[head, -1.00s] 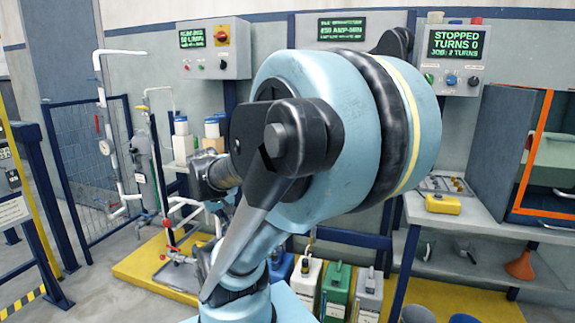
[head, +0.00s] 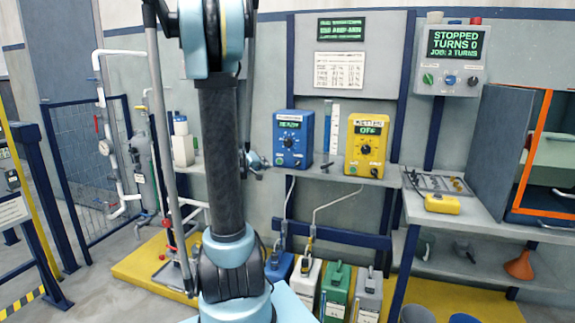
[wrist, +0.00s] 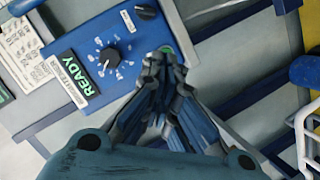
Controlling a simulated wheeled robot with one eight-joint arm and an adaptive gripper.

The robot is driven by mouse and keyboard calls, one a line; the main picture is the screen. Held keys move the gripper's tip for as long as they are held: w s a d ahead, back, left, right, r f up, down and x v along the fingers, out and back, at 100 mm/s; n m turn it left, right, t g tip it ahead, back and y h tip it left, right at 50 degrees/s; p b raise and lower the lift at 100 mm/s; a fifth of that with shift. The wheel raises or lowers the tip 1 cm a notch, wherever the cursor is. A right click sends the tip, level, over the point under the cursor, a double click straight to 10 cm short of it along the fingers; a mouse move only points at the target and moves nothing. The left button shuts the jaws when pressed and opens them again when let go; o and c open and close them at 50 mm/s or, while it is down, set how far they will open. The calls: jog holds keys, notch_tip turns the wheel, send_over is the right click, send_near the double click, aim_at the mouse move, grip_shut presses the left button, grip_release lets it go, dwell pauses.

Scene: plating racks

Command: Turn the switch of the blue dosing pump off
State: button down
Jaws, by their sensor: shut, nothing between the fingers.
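The blue dosing pump (head: 293,138) stands on the wall shelf, right of my arm in the head view. In the wrist view the pump (wrist: 85,35) shows a green READY display, a black dial knob (wrist: 108,60) with white marks around it, and a second dark knob (wrist: 145,11) at the top edge. I cannot tell which of these is the switch. My gripper (head: 259,163) is left of the pump in the head view. In the wrist view my gripper (wrist: 165,66) is shut and empty, its tips overlapping the pump's edge near a green spot; contact is unclear.
A yellow pump (head: 365,145) with a green OFF display stands right of the blue one. Several canisters (head: 337,285) stand below, with hoses running up. A control box (head: 452,60) reads STOPPED.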

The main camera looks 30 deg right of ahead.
aim_at(291, 161)
jog(key=shift+n+t+h, duration=0.4)
jog(key=shift+t+h, duration=0.1)
jog(key=shift+h, duration=0.2)
jog(key=x, duration=1.4)
jog(key=shift+w+r, duration=0.4)
jog(key=shift+w, duration=0.1)
jog(key=shift+s+d+f, duration=0.25)
jog(key=shift+s+f, duration=0.1)
jog(key=shift+s, duration=0.1)
jog(key=shift+s+d+f, duration=0.3)
jog(key=shift+s+f, duration=0.05)
jog(key=shift+s, duration=0.1)
jog(key=shift+s+d+f, duration=0.35)
jog(key=shift+s+f, duration=0.05)
jog(key=shift+s, duration=0.05)
